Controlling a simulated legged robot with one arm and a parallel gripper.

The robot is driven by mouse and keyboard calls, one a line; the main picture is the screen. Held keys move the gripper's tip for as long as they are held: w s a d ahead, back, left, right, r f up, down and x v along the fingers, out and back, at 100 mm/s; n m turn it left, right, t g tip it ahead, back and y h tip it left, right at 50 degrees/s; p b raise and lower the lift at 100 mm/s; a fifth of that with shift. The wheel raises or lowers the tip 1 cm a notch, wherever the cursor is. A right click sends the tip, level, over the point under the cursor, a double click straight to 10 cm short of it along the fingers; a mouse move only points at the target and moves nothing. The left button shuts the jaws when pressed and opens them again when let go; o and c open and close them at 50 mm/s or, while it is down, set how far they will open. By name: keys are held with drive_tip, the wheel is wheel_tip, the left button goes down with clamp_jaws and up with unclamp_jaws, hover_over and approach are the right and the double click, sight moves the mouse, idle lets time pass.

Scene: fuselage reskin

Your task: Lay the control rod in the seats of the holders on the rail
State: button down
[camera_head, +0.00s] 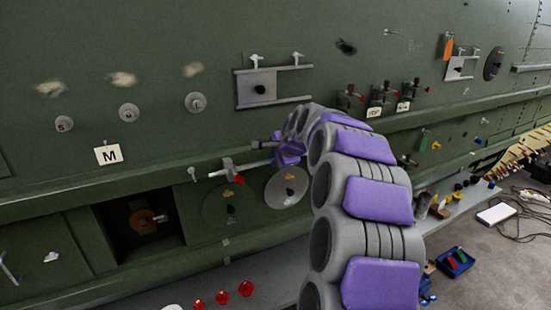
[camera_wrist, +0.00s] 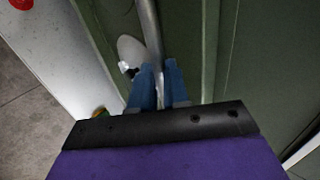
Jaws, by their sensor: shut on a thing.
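The control rod, a grey metal bar (camera_wrist: 149,32), runs from the top of the wrist view down to between the blue fingers of my gripper (camera_wrist: 159,84). My gripper is shut on it. In the head view, my gripper (camera_head: 287,152) is at the end of my purple and grey arm, close to the green fuselage side. A pale bar (camera_head: 257,165) shows just left of it, level with a white and red fitting (camera_head: 228,170) on the green rail (camera_head: 130,182). My arm hides part of the rail. I cannot tell whether the rod touches a holder seat.
A round grey plate (camera_head: 286,188) is below my gripper, and an open bay (camera_head: 140,228) is at lower left. A sliding-plate fixture (camera_head: 262,87) and several red-handled clamps (camera_head: 383,98) are above. A blue tray (camera_head: 455,262) lies on the floor at right.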

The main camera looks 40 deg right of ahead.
drive_tip(key=c, duration=1)
unclamp_jaws()
drive_tip(key=shift+c, duration=0.2)
drive_tip(key=v, duration=1.7)
drive_tip(key=s+a+f+n+g+y+b, duration=0.1)
drive_tip(key=s+a+f+n+g+b, duration=0.2)
drive_tip(key=a+f, duration=0.45)
drive_tip(key=s+a+f+n+y+b, duration=0.1)
drive_tip(key=s+a+f+n+b, duration=0.1)
drive_tip(key=a+f+n, duration=0.5)
drive_tip(key=s+a+f+n+g+y+b, duration=0.1)
drive_tip(key=s+a+f+g+b, duration=0.15)
drive_tip(key=a+f, duration=0.55)
drive_tip(key=s+a+f+n+g+b, duration=0.2)
drive_tip(key=s+a+f+n, duration=0.3)
drive_tip(key=s+f, duration=0.3)
drive_tip(key=s+a+f+n+g+b, duration=0.3)
drive_tip(key=s+f, duration=0.5)
drive_tip(key=s, duration=0.5)
drive_tip(key=shift+s+a+f+n+h+b, duration=0.2)
drive_tip(key=shift+s+a+n+h+b, duration=0.15)
drive_tip(key=shift+a+n+b, duration=0.7)
